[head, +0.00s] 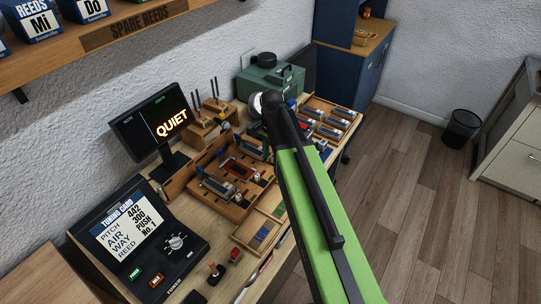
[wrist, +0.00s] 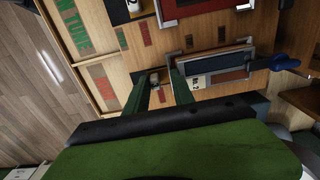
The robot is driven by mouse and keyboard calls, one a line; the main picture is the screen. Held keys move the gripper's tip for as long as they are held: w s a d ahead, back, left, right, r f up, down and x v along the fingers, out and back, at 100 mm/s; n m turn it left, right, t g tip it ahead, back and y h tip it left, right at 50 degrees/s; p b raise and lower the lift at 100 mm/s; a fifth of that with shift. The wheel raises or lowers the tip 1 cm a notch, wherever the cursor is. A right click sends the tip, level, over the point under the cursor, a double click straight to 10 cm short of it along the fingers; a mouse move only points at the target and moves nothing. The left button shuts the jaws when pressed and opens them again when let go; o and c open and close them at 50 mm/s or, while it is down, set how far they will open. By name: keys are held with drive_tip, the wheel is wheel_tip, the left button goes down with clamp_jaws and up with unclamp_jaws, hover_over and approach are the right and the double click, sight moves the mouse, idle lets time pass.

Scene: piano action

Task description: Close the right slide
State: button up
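A wooden fixture (head: 233,203) on the bench holds three framed slides in a row. The right slide (head: 251,149) is blue-grey and partly hidden behind my arm. In the wrist view the right slide (wrist: 216,61) has a dark blue top in a metal frame, with a blue knob (wrist: 285,62) at its right end. The red middle slide (wrist: 192,8) is above it. My gripper (wrist: 161,78) shows two dark green fingers apart, close to the left end of the right slide. I cannot tell whether a finger touches it. In the head view my arm hides the fingers.
A tray of several parts (head: 335,118) lies to the right of the fixture. A small tray (head: 257,232) is in front. A screen reading QUIET (head: 152,122) and a green box (head: 270,80) stand behind. Open floor (head: 425,190) is on the right.

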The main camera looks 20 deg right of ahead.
drive_tip(key=shift+d, duration=0.25)
wheel_tip(320, 180, up, 17)
drive_tip(key=p, duration=1.7)
drive_tip(key=shift+r, duration=0.15)
